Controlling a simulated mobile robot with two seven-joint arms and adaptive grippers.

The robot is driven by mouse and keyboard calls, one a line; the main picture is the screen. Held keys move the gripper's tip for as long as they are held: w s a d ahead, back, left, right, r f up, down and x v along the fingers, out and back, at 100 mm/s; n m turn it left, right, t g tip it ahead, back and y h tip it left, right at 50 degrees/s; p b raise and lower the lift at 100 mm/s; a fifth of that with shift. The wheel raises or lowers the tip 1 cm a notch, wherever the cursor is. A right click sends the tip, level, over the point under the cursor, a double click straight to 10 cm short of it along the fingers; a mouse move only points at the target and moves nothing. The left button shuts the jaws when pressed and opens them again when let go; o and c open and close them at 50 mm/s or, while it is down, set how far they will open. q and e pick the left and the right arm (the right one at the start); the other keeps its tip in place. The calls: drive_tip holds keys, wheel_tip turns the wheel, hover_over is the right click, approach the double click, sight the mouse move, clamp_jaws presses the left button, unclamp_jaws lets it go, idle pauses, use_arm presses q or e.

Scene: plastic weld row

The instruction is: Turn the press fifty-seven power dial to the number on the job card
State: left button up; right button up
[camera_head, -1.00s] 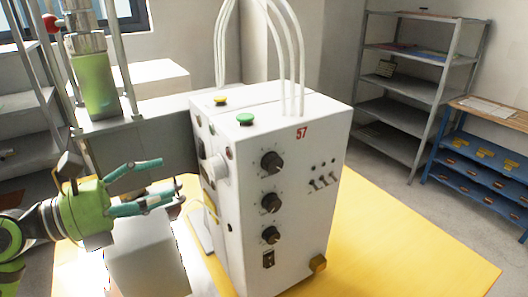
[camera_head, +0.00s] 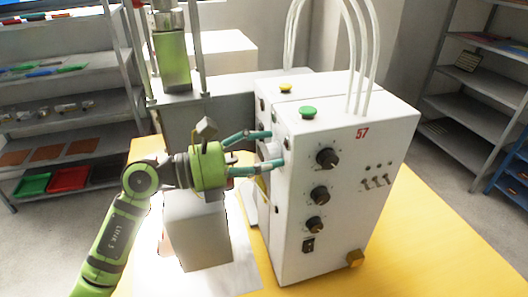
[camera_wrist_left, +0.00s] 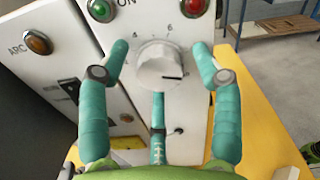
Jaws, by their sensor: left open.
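The press (camera_head: 345,215) is a white cabinet with a red 57 on its side. Its power dial is a pale round knob (camera_wrist_left: 160,66) with a dark pointer mark toward the right; a 4 and a 6 show on the scale around it. In the head view the dial (camera_head: 268,149) is partly hidden by the fingers. My left gripper (camera_head: 273,149) is open at the press's left face. In the left wrist view its teal fingers (camera_wrist_left: 160,58) stand on both sides of the dial, with a third finger below; contact is unclear. I cannot make out a job card. My right gripper is out of view.
Black knobs (camera_head: 327,158) and small switches (camera_head: 376,182) are on the press's side face. A green button (camera_head: 308,112) and pale hoses are on top. A grey block (camera_head: 203,235) stands below my left gripper on the yellow table (camera_head: 420,240). An amber ARC lamp (camera_wrist_left: 38,43) is nearby.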

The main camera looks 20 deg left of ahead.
use_arm(q)
drive_tip(key=c, duration=1.1)
drive_tip(key=n+p, duration=0.3)
drive_tip(key=shift+r+n, duration=0.25)
drive_tip(key=shift+n, duration=0.05)
drive_tip(key=shift+c, duration=0.2)
drive_tip(key=shift+n+p, duration=0.5)
drive_tip(key=shift+p, duration=0.05)
drive_tip(key=shift+f+n, duration=0.25)
drive_tip(key=shift+n, duration=0.15)
drive_tip(key=o, duration=1.1)
drive_tip(key=shift+o, duration=0.2)
